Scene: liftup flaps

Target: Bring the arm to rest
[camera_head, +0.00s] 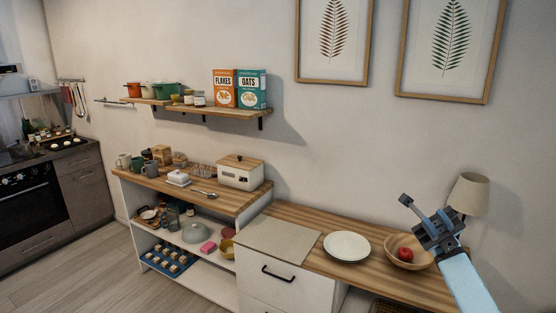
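My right arm (468,285) reaches in from the lower right corner. Its gripper (428,208) is held up in front of the wall, and its two fingers look apart with nothing between them. I cannot tell the gap between gripper and bowl. My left gripper is out of view.
A white plate (346,247) lies on the wooden counter (310,262). A lamp (468,194) stands behind my gripper. A bread box (240,173) and mugs stand on the shelf unit at left. A wall shelf (225,111) holds two boxes and pots.

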